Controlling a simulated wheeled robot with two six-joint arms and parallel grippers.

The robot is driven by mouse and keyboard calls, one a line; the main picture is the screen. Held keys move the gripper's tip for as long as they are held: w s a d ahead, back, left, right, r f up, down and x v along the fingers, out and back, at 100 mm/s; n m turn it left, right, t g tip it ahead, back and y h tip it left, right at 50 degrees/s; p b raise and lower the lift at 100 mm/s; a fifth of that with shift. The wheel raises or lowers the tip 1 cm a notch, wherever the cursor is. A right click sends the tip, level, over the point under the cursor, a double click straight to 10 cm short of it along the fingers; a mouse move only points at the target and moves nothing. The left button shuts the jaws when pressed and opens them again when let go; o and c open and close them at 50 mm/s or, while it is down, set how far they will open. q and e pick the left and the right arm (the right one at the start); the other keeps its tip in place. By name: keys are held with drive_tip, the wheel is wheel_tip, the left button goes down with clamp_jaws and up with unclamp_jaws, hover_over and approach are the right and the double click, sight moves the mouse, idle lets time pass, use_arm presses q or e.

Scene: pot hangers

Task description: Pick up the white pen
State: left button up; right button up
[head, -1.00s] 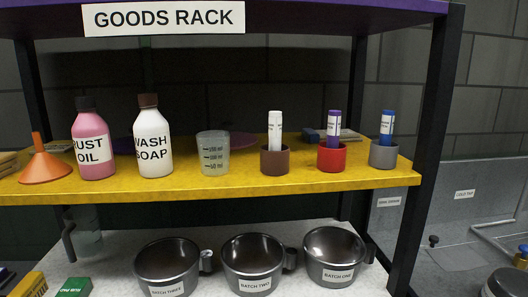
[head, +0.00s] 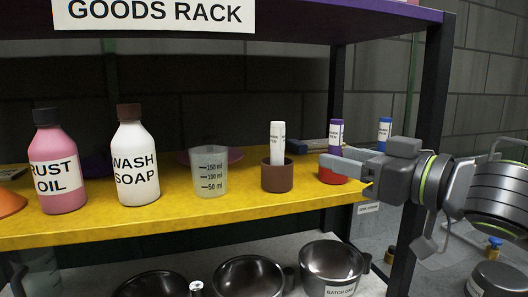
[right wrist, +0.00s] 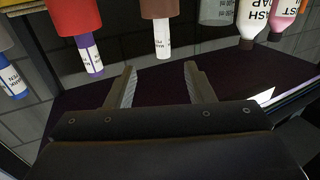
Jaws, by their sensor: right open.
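The white pen (head: 277,143) stands upright in a brown cup (head: 277,178) on the yellow shelf. In the right wrist view, which shows the scene upside down, the white pen (right wrist: 162,38) points down from its cup, roughly in line with the gap between my fingers. My right gripper (head: 347,175) is open and empty, to the right of the white pen and apart from it, in front of the red cup (head: 327,176). Its two fingers (right wrist: 160,76) also show in the right wrist view. My left gripper is not in view.
A purple pen (head: 336,138) and a blue pen (head: 384,133) stand right of the white one. A measuring beaker (head: 209,171), a wash soap bottle (head: 136,165) and a rust oil bottle (head: 58,170) stand left. A black rack post (head: 430,90) is near my right arm.

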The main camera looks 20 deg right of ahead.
sight(272, 141)
drive_tip(key=shift+p+x, duration=2.35)
drive_tip(key=shift+x, duration=3.6)
drive_tip(key=shift+w+a+r+p, duration=0.15)
drive_tip(key=shift+w+a+p, duration=0.15)
drive_tip(key=shift+w, duration=0.2)
drive_tip(key=p+x, duration=0.1)
drive_tip(key=x, duration=0.2)
drive_tip(key=shift+w+a+p, duration=0.25)
drive_tip(key=shift+a+p, duration=0.1)
drive_tip(key=shift+w, duration=0.2)
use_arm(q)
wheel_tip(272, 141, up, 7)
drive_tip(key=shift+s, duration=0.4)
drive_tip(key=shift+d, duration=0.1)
use_arm(e)
clamp_jaws()
